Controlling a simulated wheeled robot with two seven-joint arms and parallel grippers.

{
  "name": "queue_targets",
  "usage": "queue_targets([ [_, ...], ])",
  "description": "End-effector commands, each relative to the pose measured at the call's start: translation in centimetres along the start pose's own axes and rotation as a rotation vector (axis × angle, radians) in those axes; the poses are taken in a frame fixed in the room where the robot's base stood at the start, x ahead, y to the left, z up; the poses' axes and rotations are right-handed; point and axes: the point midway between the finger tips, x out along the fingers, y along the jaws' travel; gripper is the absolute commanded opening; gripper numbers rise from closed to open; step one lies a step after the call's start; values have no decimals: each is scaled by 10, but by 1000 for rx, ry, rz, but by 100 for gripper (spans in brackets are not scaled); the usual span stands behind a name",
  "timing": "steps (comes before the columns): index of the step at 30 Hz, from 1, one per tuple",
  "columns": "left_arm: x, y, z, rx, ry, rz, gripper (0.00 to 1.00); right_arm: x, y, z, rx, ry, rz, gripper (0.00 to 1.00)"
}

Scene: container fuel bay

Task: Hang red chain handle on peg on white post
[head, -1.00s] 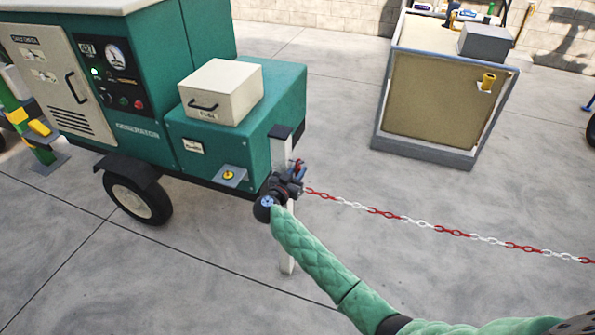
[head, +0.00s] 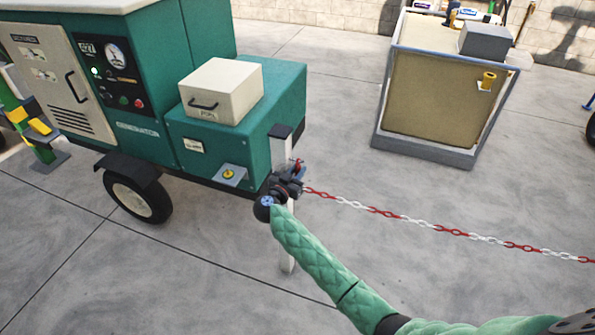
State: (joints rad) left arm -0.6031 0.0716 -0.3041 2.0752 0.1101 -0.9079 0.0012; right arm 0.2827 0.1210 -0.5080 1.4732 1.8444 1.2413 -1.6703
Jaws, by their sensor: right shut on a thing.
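The white post (head: 289,240) with a dark cap stands in front of the green generator trailer. My right gripper (head: 296,173) is at the post's upper part and hides some of it. It is shut on the red chain handle (head: 299,166), of which only a small red part shows. The red and white chain (head: 420,222) runs from the gripper to the right edge of the picture. The peg is hidden behind the gripper, so I cannot tell whether the handle touches it. My left gripper is not in view.
The green generator (head: 240,135) on wheels stands behind and left of the post, with a cream box (head: 222,92) on it. A grey-framed bin (head: 440,100) stands at the back right. Bare concrete floor lies between and in front.

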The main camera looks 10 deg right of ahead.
Motion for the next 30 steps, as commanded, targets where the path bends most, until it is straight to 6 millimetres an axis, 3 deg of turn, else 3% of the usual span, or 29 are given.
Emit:
queue_targets([
  [1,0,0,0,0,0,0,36,-1,2,6,-5,-7,1,0],
  [30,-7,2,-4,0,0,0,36,-1,1,0,-2,-3,0,0],
])
